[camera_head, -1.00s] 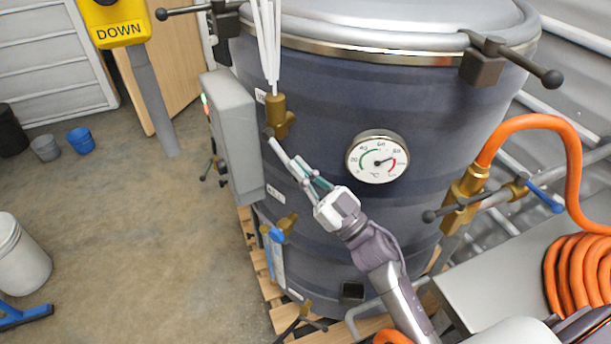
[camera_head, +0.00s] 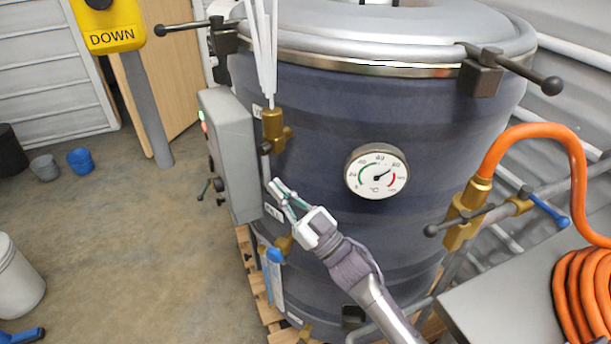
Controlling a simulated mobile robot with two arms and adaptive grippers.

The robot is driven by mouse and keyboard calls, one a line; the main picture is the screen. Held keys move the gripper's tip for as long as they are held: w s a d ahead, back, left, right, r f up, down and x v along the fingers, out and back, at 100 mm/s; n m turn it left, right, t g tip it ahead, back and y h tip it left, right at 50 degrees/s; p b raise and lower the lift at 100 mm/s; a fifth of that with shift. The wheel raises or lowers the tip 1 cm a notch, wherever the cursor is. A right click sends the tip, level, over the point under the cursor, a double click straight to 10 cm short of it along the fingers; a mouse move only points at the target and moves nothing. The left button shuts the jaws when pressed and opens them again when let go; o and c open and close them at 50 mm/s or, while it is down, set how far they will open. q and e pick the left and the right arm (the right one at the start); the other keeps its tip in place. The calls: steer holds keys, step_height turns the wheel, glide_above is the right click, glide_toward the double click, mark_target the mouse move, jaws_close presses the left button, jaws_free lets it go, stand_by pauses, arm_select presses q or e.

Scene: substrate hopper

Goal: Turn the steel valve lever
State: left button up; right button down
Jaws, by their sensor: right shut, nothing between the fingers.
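The steel valve lever (camera_head: 266,168) hangs from the brass valve (camera_head: 272,130) on the front left of the dark blue drum. It points almost straight down in the head view, with its dark pivot end at the top. My right gripper (camera_head: 274,189) comes up from the lower right and is shut with nothing held. Its fingertips are beside the lever's lower end; I cannot tell whether they touch it. My left gripper is not in view.
A grey control box (camera_head: 230,150) stands close left of the lever. A round dial gauge (camera_head: 377,171) is on the drum to the right. A blue-handled valve (camera_head: 274,256) is below. An orange hose (camera_head: 545,130) is at right. The floor at left is mostly clear.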

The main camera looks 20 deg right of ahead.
steer(key=shift+w+a, duration=0.1)
steer(key=shift+w, duration=0.05)
stand_by(0.6)
steer(key=shift+r, duration=0.1)
steer(key=shift+s+d+r+p, duration=0.2)
steer(key=shift+s+d+p, duration=0.1)
steer(key=shift+s, duration=0.1)
steer(key=s+d+r+g+h+p, duration=0.2)
steer(key=s+d+r+g+p, duration=0.15)
steer(key=r+p, duration=0.6)
steer(key=f+b+v, duration=0.2)
steer(key=v, duration=0.8)
steer(key=a+f+b+v, duration=0.1)
steer(key=f+b+v, duration=0.1)
steer(key=v, duration=0.8)
steer(key=shift+s+f+t+b, duration=0.2)
steer(key=shift+f+t+b, duration=0.15)
steer(key=shift+t+b, duration=0.15)
